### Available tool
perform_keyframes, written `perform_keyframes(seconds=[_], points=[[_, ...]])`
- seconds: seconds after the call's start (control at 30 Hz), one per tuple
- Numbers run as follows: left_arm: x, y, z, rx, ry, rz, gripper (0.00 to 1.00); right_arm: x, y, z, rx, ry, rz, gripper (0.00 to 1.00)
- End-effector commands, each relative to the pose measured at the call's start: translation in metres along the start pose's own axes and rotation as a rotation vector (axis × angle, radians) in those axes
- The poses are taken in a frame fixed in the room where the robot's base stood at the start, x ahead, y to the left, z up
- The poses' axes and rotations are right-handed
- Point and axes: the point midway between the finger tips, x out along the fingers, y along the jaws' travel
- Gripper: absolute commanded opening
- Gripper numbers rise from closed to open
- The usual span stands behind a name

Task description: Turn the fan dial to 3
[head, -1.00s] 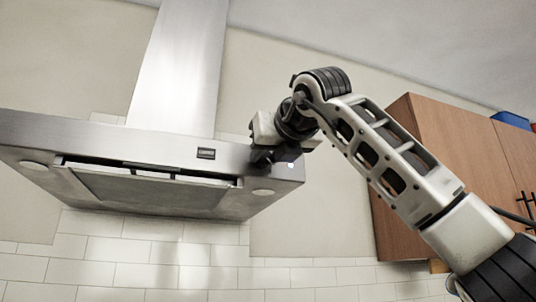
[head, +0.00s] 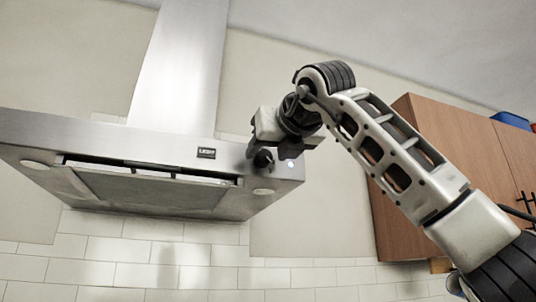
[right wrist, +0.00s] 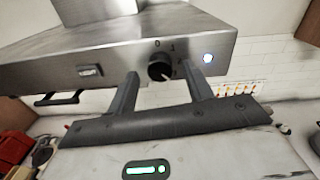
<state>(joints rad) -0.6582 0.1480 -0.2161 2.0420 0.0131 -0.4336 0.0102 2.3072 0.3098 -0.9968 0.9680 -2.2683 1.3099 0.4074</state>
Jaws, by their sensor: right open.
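The fan dial (right wrist: 159,67) is a round black knob on the front of the steel range hood (right wrist: 200,35). A "0" and a "1" show above it in the right wrist view, and a pale mark shows on its lower right. In the head view the dial (head: 263,159) is partly hidden by my gripper. My right gripper (right wrist: 163,80) is open, with one finger on each side of the dial and visible gaps to it. In the head view my right gripper (head: 277,150) is at the hood's right front. My left gripper is not in view.
A light switch (head: 206,153) is left of the dial and a lit white indicator (head: 291,164) is right of it. A wooden cabinet (head: 408,165) is at the right.

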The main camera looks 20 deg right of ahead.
Motion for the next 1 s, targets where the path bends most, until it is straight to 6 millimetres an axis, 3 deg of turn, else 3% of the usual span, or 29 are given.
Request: perform_keyframes(seconds=[0.17,0.4,0.6,0.8,1.0], points=[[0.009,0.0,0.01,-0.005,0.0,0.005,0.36,-0.037,0.0,-0.003,0.0,-0.007,0.001,0.51],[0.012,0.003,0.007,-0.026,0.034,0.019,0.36,-0.096,0.001,-0.003,0.0,-0.005,0.001,0.51],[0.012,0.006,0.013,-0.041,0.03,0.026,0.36,-0.132,0.0,-0.002,0.001,-0.001,0.001,0.51],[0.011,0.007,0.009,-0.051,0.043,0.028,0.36,-0.148,0.001,-0.001,0.0,0.001,0.002,0.51],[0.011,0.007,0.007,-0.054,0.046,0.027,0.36,-0.15,0.001,-0.001,0.0,0.001,0.002,0.51]])
